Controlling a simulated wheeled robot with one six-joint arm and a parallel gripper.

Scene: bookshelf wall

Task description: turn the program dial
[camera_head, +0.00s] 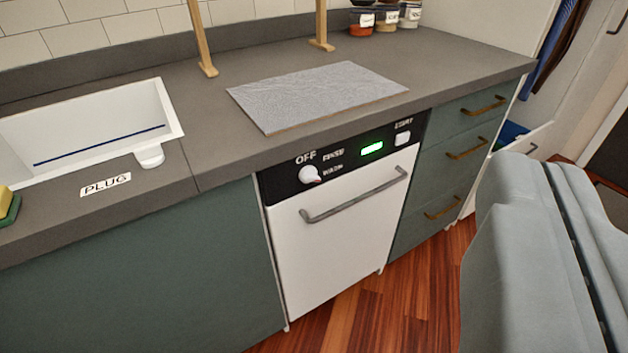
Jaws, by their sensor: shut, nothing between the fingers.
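The program dial (309,174) is a small white round knob on the black control panel (283,184) of a white dishwasher (340,235). The labels OFF, RINSE and one that seems to read WASH stand above and to the right of it. A small reddish mark shows on the dial's right side, towards the lower label; its exact setting is hard to tell. My gripper (549,172) is the large pale grey form at the right edge, close to the camera. It is shut and empty, apart from the dial and to the right of it in the picture.
The dishwasher has a bar handle (355,196), a green display (372,148) and a white START button (402,138). Drawers (466,150) with brass handles stand to its right. A grey board (318,95) lies on the counter above. A sink (88,130) is at left. Wooden floor (425,285) is clear in front.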

